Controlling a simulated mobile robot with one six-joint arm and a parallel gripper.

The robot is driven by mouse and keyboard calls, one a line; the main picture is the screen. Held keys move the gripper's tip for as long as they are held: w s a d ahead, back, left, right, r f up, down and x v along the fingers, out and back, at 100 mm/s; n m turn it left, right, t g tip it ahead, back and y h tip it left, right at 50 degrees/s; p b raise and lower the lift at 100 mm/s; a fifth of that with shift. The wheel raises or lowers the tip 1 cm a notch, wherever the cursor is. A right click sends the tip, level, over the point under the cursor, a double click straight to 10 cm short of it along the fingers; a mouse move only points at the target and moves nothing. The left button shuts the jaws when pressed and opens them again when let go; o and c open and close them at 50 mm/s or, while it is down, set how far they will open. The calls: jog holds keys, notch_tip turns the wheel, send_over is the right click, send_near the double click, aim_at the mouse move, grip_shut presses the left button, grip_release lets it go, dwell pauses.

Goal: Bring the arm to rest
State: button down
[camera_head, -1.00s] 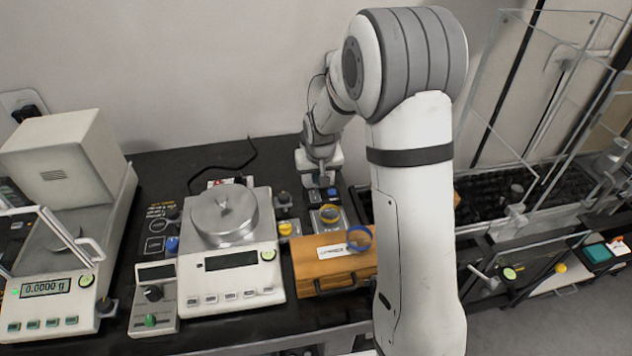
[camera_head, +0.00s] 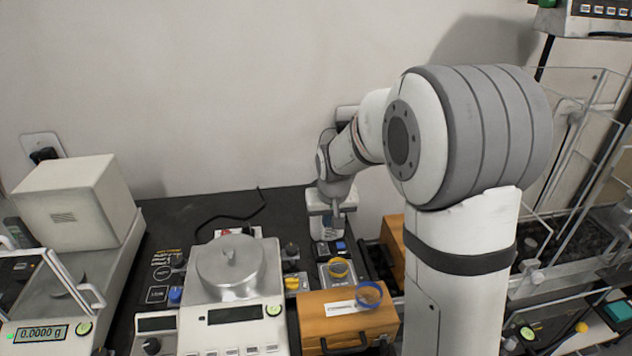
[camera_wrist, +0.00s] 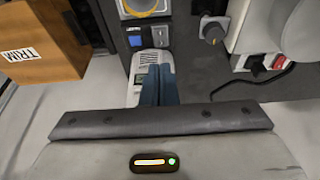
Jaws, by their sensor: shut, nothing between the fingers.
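My arm reaches over the back of the black weighing table (camera_head: 185,212) from the right. My gripper (camera_head: 338,228) points down near the wall, behind the blue-switched module (camera_head: 332,248). In the wrist view my gripper (camera_wrist: 158,82) has its dark blue fingers together, with nothing between them. Behind the fingers is a small white-grey device with a display (camera_wrist: 147,58). The exact gap between fingertips and device cannot be told.
A wooden box (camera_head: 350,322) with a blue-rimmed dish (camera_head: 369,294) stands in front of my gripper. A balance with a round steel pan (camera_head: 230,266) is to the left, an enclosed balance (camera_head: 75,205) farther left. A clear-walled frame (camera_head: 585,165) is on the right.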

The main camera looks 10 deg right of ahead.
jog(key=shift+s+r, duration=0.1)
jog(key=s+d+r, duration=0.2)
jog(key=s+r, duration=0.2)
jog(key=s, duration=0.9)
jog(key=s+d+r, duration=0.2)
jog(key=s+r, duration=0.2)
jog(key=s, duration=0.9)
jog(key=shift+d+g, duration=0.15)
jog(key=shift+g, duration=0.15)
